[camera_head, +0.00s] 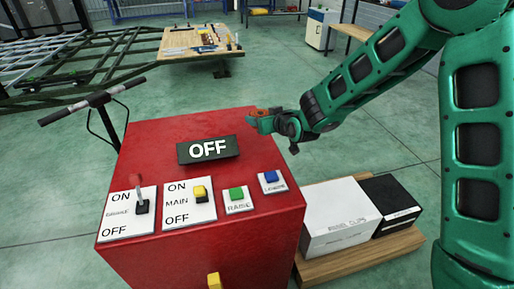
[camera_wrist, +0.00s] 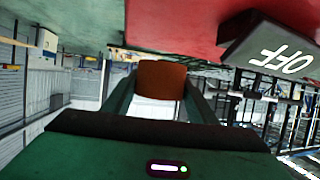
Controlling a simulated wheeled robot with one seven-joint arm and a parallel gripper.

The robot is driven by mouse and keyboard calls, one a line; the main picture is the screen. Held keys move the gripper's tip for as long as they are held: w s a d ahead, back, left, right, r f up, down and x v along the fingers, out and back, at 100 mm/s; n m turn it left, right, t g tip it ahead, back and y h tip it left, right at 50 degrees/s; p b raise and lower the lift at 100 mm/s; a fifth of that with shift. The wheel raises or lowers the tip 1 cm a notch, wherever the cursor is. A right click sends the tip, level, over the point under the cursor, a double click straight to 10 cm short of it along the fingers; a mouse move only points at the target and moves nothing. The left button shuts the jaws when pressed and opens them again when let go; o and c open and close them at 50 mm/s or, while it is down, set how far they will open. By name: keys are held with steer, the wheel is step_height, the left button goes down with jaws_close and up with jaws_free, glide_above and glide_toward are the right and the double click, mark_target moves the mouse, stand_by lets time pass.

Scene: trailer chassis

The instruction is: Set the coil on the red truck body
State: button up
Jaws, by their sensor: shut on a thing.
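My gripper (camera_head: 262,121) is at the far right corner of the red body (camera_head: 265,150), a box-shaped thing with a flat sloping top. It is shut on a small brown-orange piece, which I take for the coil (camera_head: 263,111). In the wrist view the coil (camera_wrist: 161,80) sits between the two dark green fingers of my gripper (camera_wrist: 158,90). The red surface (camera_wrist: 190,25) fills the upper part of that view, beyond the coil. The height of the coil over the red top is hard to tell, and I see no clear contact.
The red top carries a black OFF sign (camera_head: 208,149), a lever switch (camera_head: 141,200), a yellow switch (camera_head: 200,193), and green (camera_head: 236,195) and blue (camera_head: 271,177) buttons. A white box (camera_head: 340,215) and black box (camera_head: 391,204) stand on a wooden board at right. A green frame (camera_head: 110,62) lies behind.

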mark_target(257, 146)
steer(key=shift+s+a+r, duration=0.15)
steer(key=shift+a+r, duration=0.05)
steer(key=shift+a, duration=0.3)
step_height(257, 146, down, 10)
steer(key=shift+a+r, duration=0.1)
steer(key=shift+r, duration=0.05)
steer(key=o, duration=1.2)
steer(key=v, duration=1.2)
steer(key=shift+d, duration=0.25)
